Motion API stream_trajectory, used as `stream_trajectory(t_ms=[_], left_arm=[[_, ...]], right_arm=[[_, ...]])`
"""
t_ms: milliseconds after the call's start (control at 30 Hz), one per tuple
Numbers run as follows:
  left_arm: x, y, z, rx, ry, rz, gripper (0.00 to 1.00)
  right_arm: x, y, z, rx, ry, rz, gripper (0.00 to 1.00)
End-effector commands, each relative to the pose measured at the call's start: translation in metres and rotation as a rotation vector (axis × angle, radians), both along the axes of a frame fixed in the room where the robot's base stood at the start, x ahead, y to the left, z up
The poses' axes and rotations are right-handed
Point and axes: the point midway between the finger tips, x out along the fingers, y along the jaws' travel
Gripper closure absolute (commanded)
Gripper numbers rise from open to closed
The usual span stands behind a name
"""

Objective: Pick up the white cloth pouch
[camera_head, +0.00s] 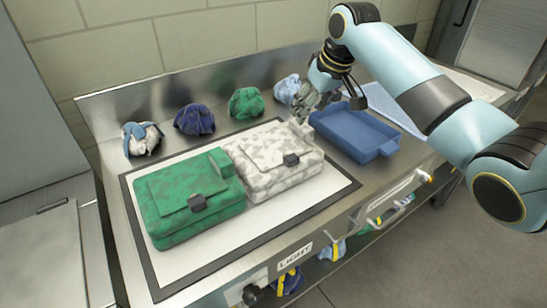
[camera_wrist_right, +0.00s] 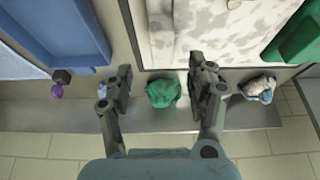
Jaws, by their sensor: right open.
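A white and grey mottled cloth pouch (camera_head: 270,165) with a dark buckle lies on the white, dark-edged mat, right of a green mottled pouch (camera_head: 180,205). In the right wrist view the white pouch (camera_wrist_right: 205,35) fills the top middle, beyond the fingers. My right gripper (camera_head: 306,112) is open and appears empty, near the white pouch's back right corner in the head view. In the wrist view its fingers (camera_wrist_right: 162,85) stand either side of a green cloth bundle (camera_wrist_right: 163,92); I cannot tell its height above it. My left gripper is not in view.
A blue tray (camera_head: 385,148) stands right of the white pouch. Along the back lie a white-and-blue bundle (camera_head: 142,139), a navy bundle (camera_head: 194,119), the green bundle and a light blue bundle (camera_head: 288,88). A steel backsplash and tiled wall stand behind.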

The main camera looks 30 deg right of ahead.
Motion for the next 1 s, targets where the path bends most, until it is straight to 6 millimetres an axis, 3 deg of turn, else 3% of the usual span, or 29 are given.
stream_trajectory(t_ms=[333,633,1000], left_arm=[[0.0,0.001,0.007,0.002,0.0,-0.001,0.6],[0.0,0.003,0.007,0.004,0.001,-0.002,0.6],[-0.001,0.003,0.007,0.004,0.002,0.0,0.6]], right_arm=[[0.018,0.005,-0.042,0.001,0.002,-0.001,0.43],[0.021,0.005,-0.049,0.0,0.0,0.001,0.43],[0.021,0.005,-0.048,0.0,0.001,0.001,0.9]])
